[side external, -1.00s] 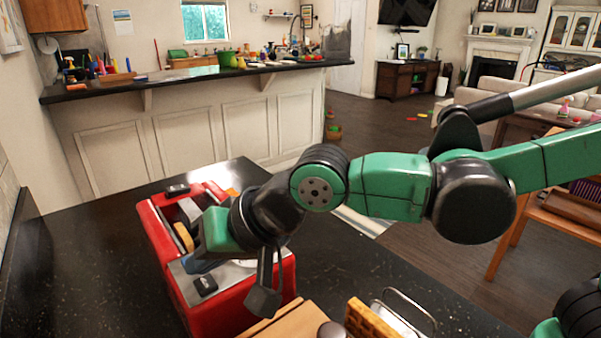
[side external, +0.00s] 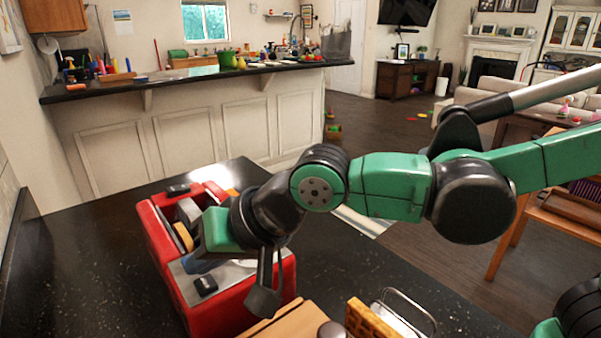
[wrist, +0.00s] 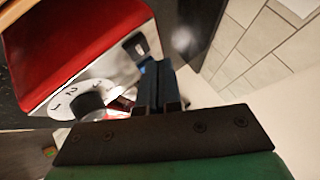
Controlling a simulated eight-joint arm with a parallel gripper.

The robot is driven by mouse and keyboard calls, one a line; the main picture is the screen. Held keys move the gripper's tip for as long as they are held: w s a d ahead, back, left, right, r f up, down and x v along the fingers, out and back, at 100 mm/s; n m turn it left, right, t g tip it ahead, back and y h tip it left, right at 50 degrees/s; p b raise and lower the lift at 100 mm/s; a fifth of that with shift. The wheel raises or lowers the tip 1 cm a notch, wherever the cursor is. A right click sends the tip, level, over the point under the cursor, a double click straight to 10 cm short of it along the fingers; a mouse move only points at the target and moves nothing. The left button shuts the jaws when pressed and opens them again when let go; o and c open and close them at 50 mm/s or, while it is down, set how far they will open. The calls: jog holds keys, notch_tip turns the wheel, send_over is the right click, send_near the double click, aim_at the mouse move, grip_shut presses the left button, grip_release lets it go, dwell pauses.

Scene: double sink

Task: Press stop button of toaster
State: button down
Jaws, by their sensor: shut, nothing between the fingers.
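The red toaster (side external: 217,310) with a silver top stands on the dark counter, and a tan slice (side external: 183,237) shows in its slot. In the wrist view the toaster's silver panel (wrist: 101,72) carries a numbered dial (wrist: 72,90) with a black knob (wrist: 86,105) and a black lever (wrist: 137,46). My gripper (wrist: 158,70) is shut and empty, its fingertips close beside the panel near the lever. In the side view my gripper (side external: 200,265) is low over the toaster top, its tips partly hidden. I cannot make out the stop button; small reddish parts beside the knob are partly covered.
Near the front edge are a wooden board (side external: 275,325), a waffle (side external: 372,319) and a wire holder (side external: 408,312). A tiled wall (wrist: 258,38) is close by the gripper in the wrist view. The counter (side external: 350,270) right of the toaster is mostly clear.

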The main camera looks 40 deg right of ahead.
aim_at(212, 285)
jog(key=shift+f, duration=0.1)
jog(key=shift+f, duration=0.35)
jog(key=shift+f, duration=0.4)
dwell(0.7)
jog(key=shift+r, duration=0.85)
jog(key=shift+r, duration=2.5)
